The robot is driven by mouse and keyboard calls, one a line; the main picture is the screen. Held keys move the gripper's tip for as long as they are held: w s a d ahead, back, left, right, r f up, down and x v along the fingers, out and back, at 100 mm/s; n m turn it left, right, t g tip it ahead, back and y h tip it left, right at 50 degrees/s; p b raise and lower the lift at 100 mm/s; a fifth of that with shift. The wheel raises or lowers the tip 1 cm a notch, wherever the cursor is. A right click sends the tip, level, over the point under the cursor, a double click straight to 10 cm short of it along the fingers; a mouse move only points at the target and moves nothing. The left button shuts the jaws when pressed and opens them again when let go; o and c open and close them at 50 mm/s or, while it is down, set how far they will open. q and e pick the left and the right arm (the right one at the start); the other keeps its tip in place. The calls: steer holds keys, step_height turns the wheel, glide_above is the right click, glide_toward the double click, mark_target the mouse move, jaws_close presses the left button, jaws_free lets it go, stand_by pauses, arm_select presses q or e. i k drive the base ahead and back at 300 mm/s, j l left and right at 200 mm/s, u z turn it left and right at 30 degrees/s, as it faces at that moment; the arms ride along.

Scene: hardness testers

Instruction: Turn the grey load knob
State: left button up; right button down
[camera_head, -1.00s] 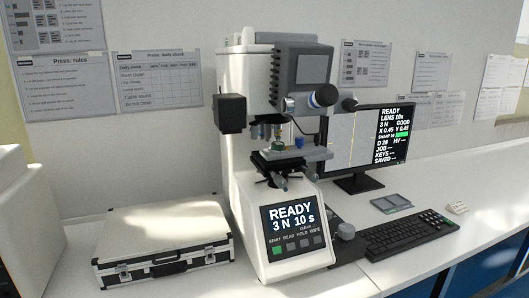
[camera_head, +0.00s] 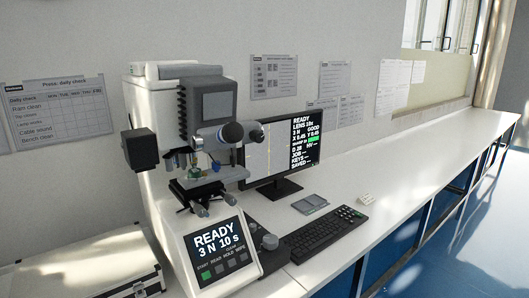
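The white hardness tester (camera_head: 160,170) stands on the bench at the left, with its screen (camera_head: 217,240) reading READY 3 N 10 s. A grey round knob (camera_head: 270,242) sits low beside the tester's base, on a dark control box (camera_head: 266,252). I cannot tell for sure which knob is the load knob. Neither of my grippers is in view.
A monitor (camera_head: 318,150), a keyboard (camera_head: 325,232) and a small grey tray (camera_head: 309,204) stand right of the tester. A silver case (camera_head: 85,268) is at the lower left. The white bench (camera_head: 420,170) is clear toward the far right.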

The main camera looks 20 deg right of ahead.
mark_target(252, 226)
steer(key=l+u, duration=0.15)
steer(key=l, duration=1.25)
steer(key=i, duration=0.05)
